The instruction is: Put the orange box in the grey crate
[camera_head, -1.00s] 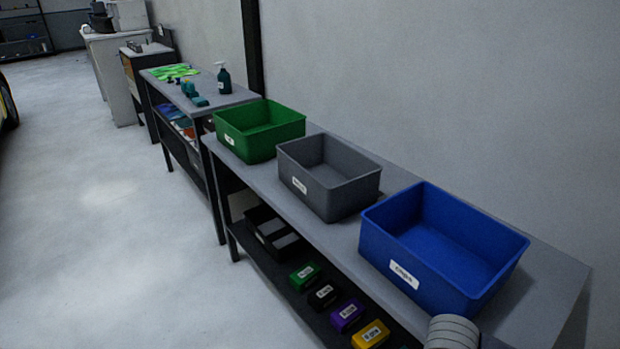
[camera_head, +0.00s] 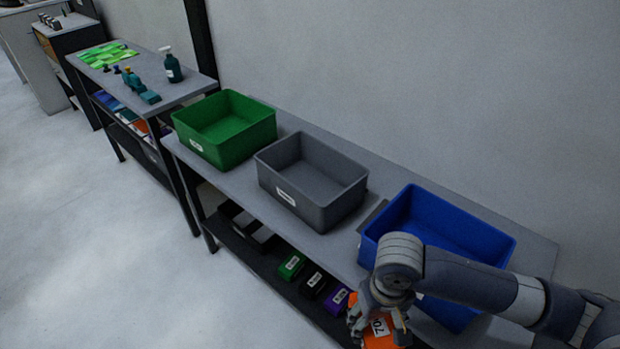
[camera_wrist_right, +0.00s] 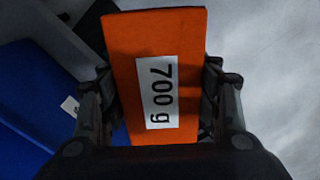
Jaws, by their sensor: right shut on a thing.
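The orange box (camera_head: 378,331) is in my right gripper (camera_head: 377,318), low at the bottom of the head view, in front of the blue crate. In the right wrist view the orange box (camera_wrist_right: 155,45), with a white "700 g" label, sits between the two fingers (camera_wrist_right: 160,105), which are shut on it. The grey crate (camera_head: 290,198) stands on the table between the green and blue crates. It looks empty and has a white label on its front. The right gripper is to the right of the grey crate and nearer the viewer. My left gripper is not in view.
A green crate (camera_head: 240,150) stands left of the grey one; a blue crate (camera_head: 445,222) stands right, partly hidden by my right arm. Small green (camera_head: 291,265), black (camera_head: 313,281) and purple (camera_head: 337,298) boxes lie on the lower shelf. A spray bottle (camera_head: 172,68) stands on the far table.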

